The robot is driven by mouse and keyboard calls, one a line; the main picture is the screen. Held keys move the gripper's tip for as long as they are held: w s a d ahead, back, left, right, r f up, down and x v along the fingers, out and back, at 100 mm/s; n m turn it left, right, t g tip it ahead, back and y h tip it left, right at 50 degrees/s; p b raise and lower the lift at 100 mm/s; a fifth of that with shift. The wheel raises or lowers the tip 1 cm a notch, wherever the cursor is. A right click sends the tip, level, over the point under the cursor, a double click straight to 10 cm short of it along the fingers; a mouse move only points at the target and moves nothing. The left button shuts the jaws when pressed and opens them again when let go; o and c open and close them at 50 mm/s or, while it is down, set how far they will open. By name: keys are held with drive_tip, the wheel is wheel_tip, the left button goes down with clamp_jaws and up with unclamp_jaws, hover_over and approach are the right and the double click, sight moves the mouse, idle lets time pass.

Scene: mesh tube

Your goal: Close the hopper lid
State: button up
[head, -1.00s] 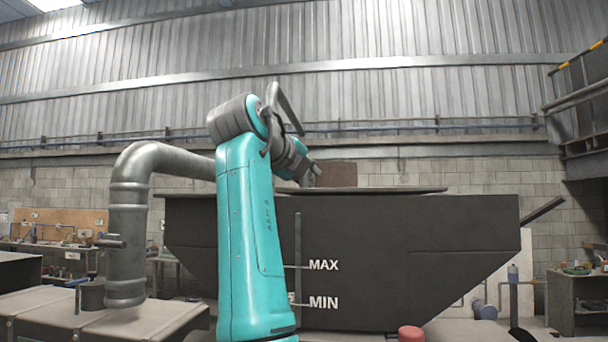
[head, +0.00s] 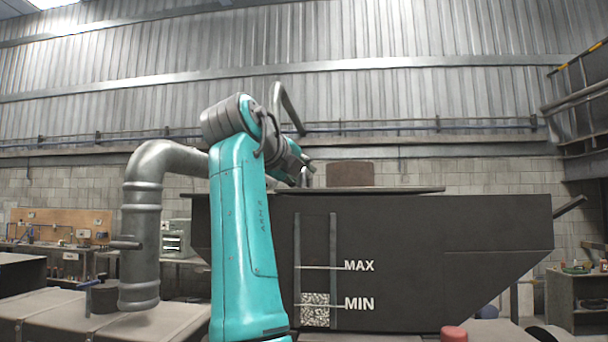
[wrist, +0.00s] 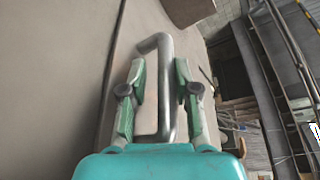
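The hopper (head: 450,235) is a large dark bin with sloping sides, MAX and MIN marks and a level window. The lid (head: 390,190) is a thin flat plate, seen edge-on, lying along part of the hopper's top. My gripper (head: 304,174) is at the lid's left end, small and partly hidden by the arm. In the wrist view, the two green fingers of my gripper (wrist: 160,72) stand apart on either side of the grey metal handle (wrist: 166,105). The bar lies close to the right finger, with a gap to the left one.
A large grey pipe (head: 142,215) stands left of my arm. A red knob (head: 454,334) is low in front of the hopper. A brown block (head: 350,174) shows above the lid. Workbenches stand farther back on both sides.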

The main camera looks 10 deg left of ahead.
drive_tip(key=shift+s+d, duration=0.1)
drive_tip(key=shift+d, duration=0.05)
drive_tip(key=v, duration=1.2)
idle(0.5)
